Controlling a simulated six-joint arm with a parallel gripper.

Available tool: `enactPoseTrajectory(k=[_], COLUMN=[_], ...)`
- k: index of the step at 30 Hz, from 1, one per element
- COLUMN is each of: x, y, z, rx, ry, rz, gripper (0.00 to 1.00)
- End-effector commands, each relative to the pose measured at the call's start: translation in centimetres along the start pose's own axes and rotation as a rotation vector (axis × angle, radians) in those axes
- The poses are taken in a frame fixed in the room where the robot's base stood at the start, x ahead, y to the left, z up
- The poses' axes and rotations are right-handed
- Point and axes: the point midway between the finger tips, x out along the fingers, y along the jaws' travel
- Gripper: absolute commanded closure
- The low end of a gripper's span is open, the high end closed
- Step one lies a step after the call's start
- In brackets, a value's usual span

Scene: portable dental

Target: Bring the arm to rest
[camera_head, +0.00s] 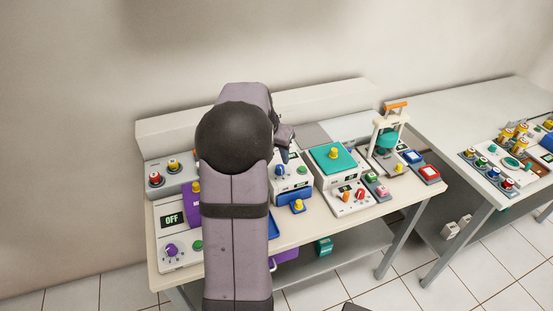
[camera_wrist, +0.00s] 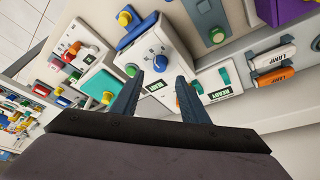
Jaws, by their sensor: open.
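My gripper (camera_wrist: 158,97) shows in the wrist view with its two dark fingers apart and nothing between them. The fingers point toward a white device with a blue knob (camera_wrist: 160,63) and a READY display, at some height that I cannot tell. In the head view my gripper (camera_head: 285,138) is small and partly hidden behind my arm, near the back of the white bench (camera_head: 310,222). My arm rises over the middle of the bench and covers part of its devices.
A device with an OFF display (camera_head: 172,219) stands at the left. A teal-topped box (camera_head: 331,158) and a white stand with an orange handle (camera_head: 396,106) are to the right. A second table (camera_head: 460,100) holds more knobs. Tiled floor lies in front.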

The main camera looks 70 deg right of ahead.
Motion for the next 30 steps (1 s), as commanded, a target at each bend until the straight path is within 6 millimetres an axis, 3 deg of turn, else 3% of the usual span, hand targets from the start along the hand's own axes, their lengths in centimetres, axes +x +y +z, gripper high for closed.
enactPoseTrajectory(k=[14,21,23,27,30], x=[-0.1,-0.1,0.6,2.9,3.2], y=[0.0,-0.1,0.0,1.4,2.7], z=[0.0,0.1,1.6,8.1,13.1], rx=[-0.003,-0.16,-0.229,-0.343,-0.4], ry=[0.0,-0.003,-0.038,-0.18,-0.275], rz=[0.0,-0.005,-0.009,-0.011,-0.019], gripper=[0.59,0.59,0.59,0.59,0.59])
